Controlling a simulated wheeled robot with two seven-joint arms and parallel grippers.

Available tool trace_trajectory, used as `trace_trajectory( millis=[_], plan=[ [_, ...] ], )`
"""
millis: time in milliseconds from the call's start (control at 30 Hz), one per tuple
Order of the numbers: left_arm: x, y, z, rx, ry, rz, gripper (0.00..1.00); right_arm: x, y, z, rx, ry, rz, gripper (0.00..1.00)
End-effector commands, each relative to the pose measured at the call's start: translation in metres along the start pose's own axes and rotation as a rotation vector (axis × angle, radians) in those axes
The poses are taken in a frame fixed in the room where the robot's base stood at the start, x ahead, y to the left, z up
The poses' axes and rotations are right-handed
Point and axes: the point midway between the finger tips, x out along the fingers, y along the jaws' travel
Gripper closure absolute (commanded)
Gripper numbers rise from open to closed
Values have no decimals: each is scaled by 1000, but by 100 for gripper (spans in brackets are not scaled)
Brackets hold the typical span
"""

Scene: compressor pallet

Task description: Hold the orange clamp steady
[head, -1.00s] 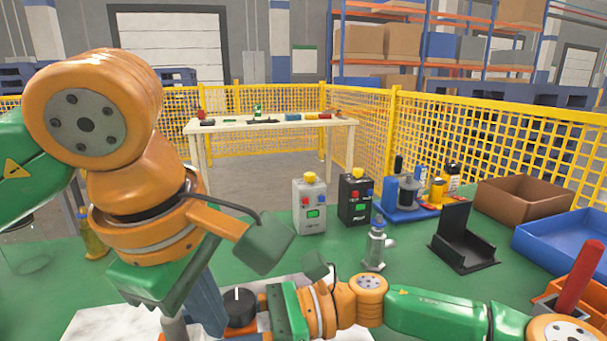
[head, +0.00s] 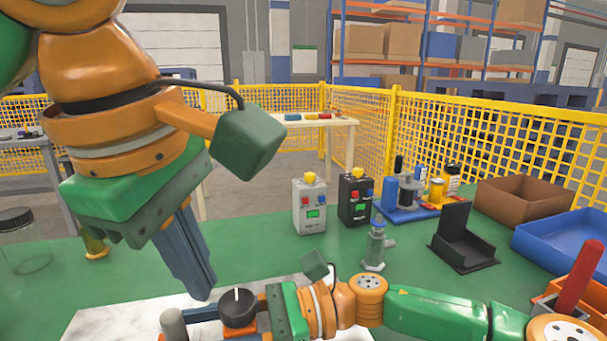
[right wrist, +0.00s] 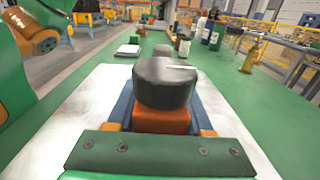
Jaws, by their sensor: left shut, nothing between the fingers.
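The orange clamp (right wrist: 160,121) has a round black knob (right wrist: 164,84) with a white line on top. In the head view the knob (head: 238,307) shows above a white marbled plate (head: 100,328), with a little orange beneath it. My right gripper (right wrist: 163,112) has its blue-grey fingers along both sides of the clamp's orange body, closed on it below the knob. My left gripper (head: 202,292) points down, shut and empty, above and left of the knob. A grey upright cylinder (head: 173,323) stands near the right fingertips. The clamp's lower part is hidden.
On the green table stand a light grey box (head: 310,207), a black box (head: 355,200), a small metal fixture (head: 375,246) and a black bracket (head: 463,249). A brown bin (head: 512,203) and blue tray (head: 562,243) are at the right. A glass jar (head: 22,245) is at the left.

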Motion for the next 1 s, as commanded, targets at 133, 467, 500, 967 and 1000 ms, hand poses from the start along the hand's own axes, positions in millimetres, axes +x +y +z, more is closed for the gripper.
trace_trajectory(
  millis=[133,467,500,967,1000],
  plan=[
    [0,0,0,0,0,0,100,0,0,0,0,0,0,15],
    [0,0,0,0,0,0,100,-7,-1,0,1,-1,-3,15],
    [0,0,0,0,0,0,100,-15,-1,0,1,-2,-5,15],
    [-2,0,0,0,0,0,100,-117,-1,2,1,-1,-3,15],
    [-8,2,0,0,0,0,100,-119,0,8,1,0,-2,15]
  ],
)
